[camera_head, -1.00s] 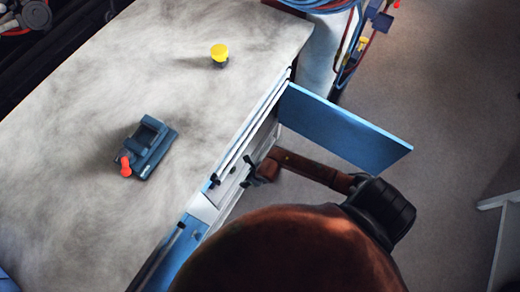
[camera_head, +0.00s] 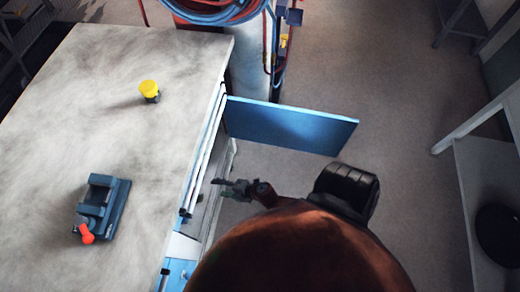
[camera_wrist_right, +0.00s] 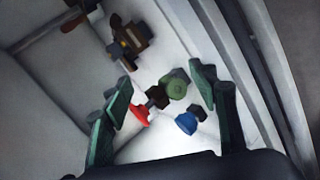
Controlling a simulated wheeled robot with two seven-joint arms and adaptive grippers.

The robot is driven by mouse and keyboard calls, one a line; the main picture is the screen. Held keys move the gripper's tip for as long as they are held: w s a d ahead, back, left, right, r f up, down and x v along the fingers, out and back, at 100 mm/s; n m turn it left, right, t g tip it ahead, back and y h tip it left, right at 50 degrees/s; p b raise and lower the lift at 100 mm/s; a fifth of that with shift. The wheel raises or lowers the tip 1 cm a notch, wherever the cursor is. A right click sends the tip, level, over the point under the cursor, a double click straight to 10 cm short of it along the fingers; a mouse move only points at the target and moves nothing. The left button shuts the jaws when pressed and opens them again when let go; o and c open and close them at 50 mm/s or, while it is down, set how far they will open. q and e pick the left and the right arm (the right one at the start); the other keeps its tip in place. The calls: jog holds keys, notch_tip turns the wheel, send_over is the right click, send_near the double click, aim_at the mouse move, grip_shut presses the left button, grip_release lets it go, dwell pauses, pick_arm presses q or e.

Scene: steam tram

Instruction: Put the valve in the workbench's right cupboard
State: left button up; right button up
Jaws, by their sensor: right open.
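The workbench (camera_head: 130,190) fills the left of the head view. A yellow-topped piece (camera_head: 150,91) that looks like a valve stands upright on its far part. The open blue door (camera_head: 290,126) juts out from the bench's front. My right gripper (camera_head: 235,187) is beside the bench front, on the near side of this door, open and empty. In the right wrist view its spread fingers (camera_wrist_right: 160,88) face a pale-walled compartment. There a red piece (camera_wrist_right: 139,116), a green piece (camera_wrist_right: 176,85) and a blue piece (camera_wrist_right: 187,123) show between and beyond the fingers. My left gripper is out of view.
A blue vise (camera_head: 103,207) with a red knob sits on the near bench top. Coiled blue and red hoses (camera_head: 220,10) hang by a cylinder behind the bench. A shelf unit (camera_head: 490,180) stands at the right. The floor between is clear.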

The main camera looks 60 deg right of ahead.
jog(key=s+d+f+m+g+h, duration=0.25)
jog(key=s+d+f+m, duration=0.25)
jog(key=s+f, duration=0.3)
jog(key=s+d+f+m+g+h, duration=0.25)
jog(key=s+d+f+m, duration=0.35)
jog(key=s, duration=0.4)
jog(key=s+a+f+m+g, duration=0.1)
jog(key=s+f+g, duration=0.1)
jog(key=s, duration=0.5)
jog(key=s+a+f+m+g+y, duration=0.1)
jog(key=s+a+f+m+g, duration=0.1)
jog(key=s, duration=0.6)
jog(key=s+a+f+m+g+y, duration=0.1)
jog(key=s+f, duration=0.3)
jog(key=s, duration=0.4)
jog(key=shift+a+f+m+g, duration=0.2)
jog(key=shift+a+m+g, duration=0.05)
jog(key=shift+m+g, duration=0.5)
